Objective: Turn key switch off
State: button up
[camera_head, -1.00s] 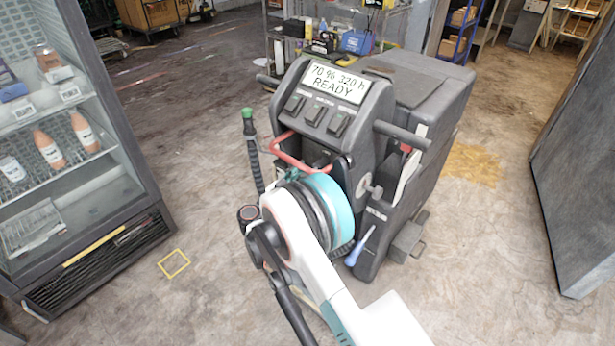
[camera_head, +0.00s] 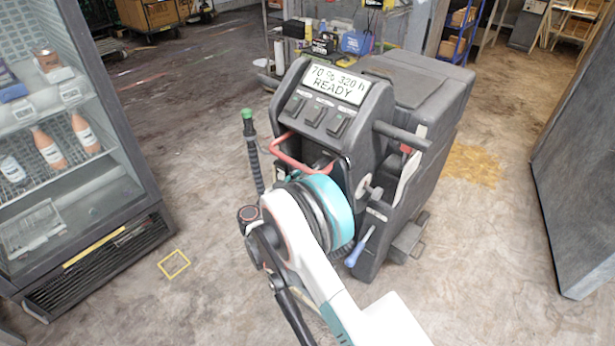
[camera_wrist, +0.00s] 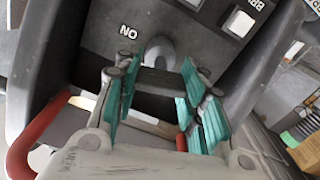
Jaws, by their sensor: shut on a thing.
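The key switch (camera_wrist: 158,50) is a round grey part on the dark panel of the machine (camera_head: 420,95), beside a white "ON" label (camera_wrist: 128,32) that appears upside down in the wrist view. A wide dark key piece (camera_wrist: 158,84) lies in front of it. My gripper (camera_wrist: 160,85) has its teal-padded fingers on either side of this dark piece and is shut on it. How far the key is turned I cannot tell. In the head view my white and teal wrist hides the fingers and the switch. The display (camera_head: 337,82) reads "70 % 320 h READY".
A red bar (camera_head: 290,155) curves close to my wrist and also shows beside my gripper in the wrist view (camera_wrist: 35,135). A glass-door fridge (camera_head: 75,150) stands at the left, a grey panel (camera_head: 580,170) at the right. Floor is open between the fridge and the machine.

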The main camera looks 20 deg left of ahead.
jog(key=n, duration=0.7)
jog(key=shift+a, duration=0.15)
jog(key=n, duration=0.4)
jog(key=shift+f, duration=0.1)
jog(key=shift+n, duration=2)
jog(key=o, duration=1.1)
jog(key=shift+f, duration=0.1)
jog(key=shift+c, duration=0.2)
jog(key=shift+a, duration=0.1)
jog(key=v, duration=1.2)
jog(key=shift+w, duration=0.1)
